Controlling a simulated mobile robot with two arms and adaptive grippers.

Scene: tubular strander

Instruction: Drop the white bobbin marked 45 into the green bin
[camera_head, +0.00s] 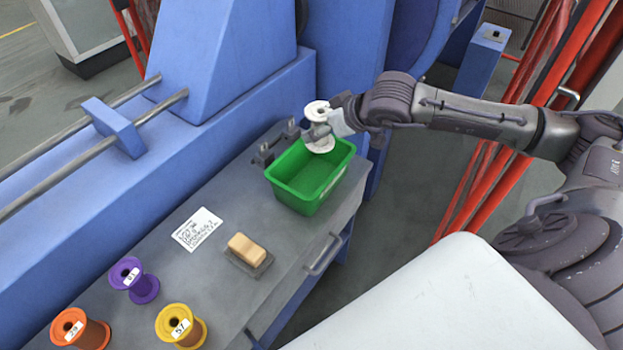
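A white bobbin (319,145) is in my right gripper (322,129), whose fingers close around its middle. Any number on the bobbin cannot be read from here. The green bin stands open on the right end of the grey bench, and the visible part of its inside looks empty. My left gripper is not in view.
On the grey bench (205,275) stand a purple bobbin (145,287), an orange bobbin (92,334) and a yellow bobbin (192,335). A paper note (197,229) and a tan block (247,249) on a dark base lie between them and the bin. Blue machine housing rises behind.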

